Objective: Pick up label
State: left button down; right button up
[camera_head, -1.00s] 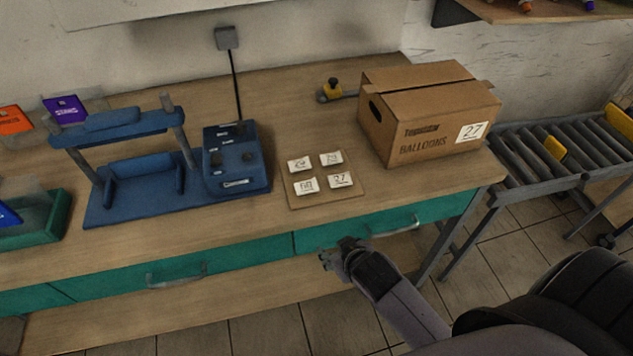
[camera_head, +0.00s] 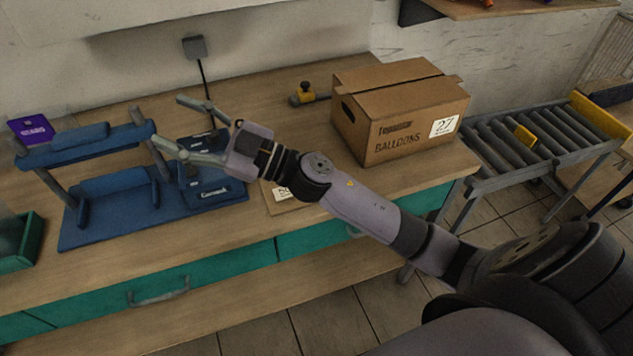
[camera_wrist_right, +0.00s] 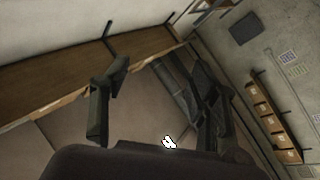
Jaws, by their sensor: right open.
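A small board (camera_head: 280,208) lies on the workbench. One white label (camera_head: 283,192) on it still shows in part, and my right arm hides the others. My right gripper (camera_head: 168,122) is open and empty, with its fingers spread, raised over the blue device to the left of the board. In the right wrist view the open fingers (camera_wrist_right: 155,100) have nothing between them, and the label board is not clearly seen there. My left gripper is not in view.
A cardboard balloon box (camera_head: 385,115) marked 27 stands at the back right of the bench. A blue press frame (camera_head: 105,220) and its control box (camera_head: 215,190) stand on the left. A roller conveyor (camera_head: 510,150) is at right.

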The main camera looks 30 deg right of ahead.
jog(key=s+a+f+n+g+y, duration=0.1)
jog(key=s+a+n+g+y, duration=0.2)
jog(key=n+g, duration=0.5)
jog(key=d+f+g+h, duration=0.6)
jog(key=d+f+h, duration=0.1)
jog(key=f+h, duration=0.25)
jog(key=d+r+m+g+h, duration=0.1)
jog(key=d+m+h, duration=0.75)
jog(key=d, duration=1.45)
jog(key=shift+n+h, duration=0.65)
jog(key=shift+h, duration=0.25)
jog(key=f, duration=0.7)
jog(key=w+f+p, duration=0.1)
jog(key=f, duration=0.3)
jog(key=shift+a, duration=0.2)
jog(key=f, duration=0.1)
jog(key=f+p, duration=0.1)
jog(key=f, duration=0.1)
jog(key=f+p, duration=0.1)
jog(key=shift+w+a+f, duration=0.2)
jog(key=shift+w+a, duration=0.2)
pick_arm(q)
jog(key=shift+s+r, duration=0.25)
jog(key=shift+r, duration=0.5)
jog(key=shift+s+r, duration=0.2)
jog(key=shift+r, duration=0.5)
pick_arm(e)
jog(key=shift+f, duration=0.55)
